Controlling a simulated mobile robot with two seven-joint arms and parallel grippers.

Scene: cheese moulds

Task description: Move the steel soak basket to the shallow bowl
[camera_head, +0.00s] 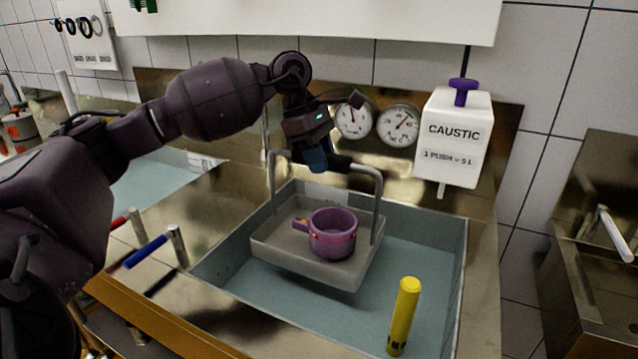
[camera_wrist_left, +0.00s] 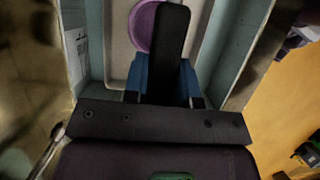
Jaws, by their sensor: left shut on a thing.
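The grey steel soak basket (camera_head: 282,246) has a tall bail handle and holds a purple pot-like mould (camera_head: 332,240). It is inside the walls of the right-hand sink bowl (camera_head: 420,265), over bluish liquid; I cannot tell how far it clears the liquid. My left gripper (camera_head: 317,160) is shut on the middle of the handle's top bar. In the left wrist view, my blue-padded fingers (camera_wrist_left: 163,80) are above the basket (camera_wrist_left: 117,42) and mould (camera_wrist_left: 143,25). Another bowl (camera_head: 150,188) with bluish liquid lies to the left; I cannot tell its depth. My right gripper is not in view.
A yellow upright tube (camera_head: 404,315) stands in the right-hand bowl near its front corner. Two gauges (camera_head: 398,125) and a white caustic dispenser (camera_head: 453,140) are on the back wall. Red and blue handled taps (camera_head: 145,252) stand between the bowls.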

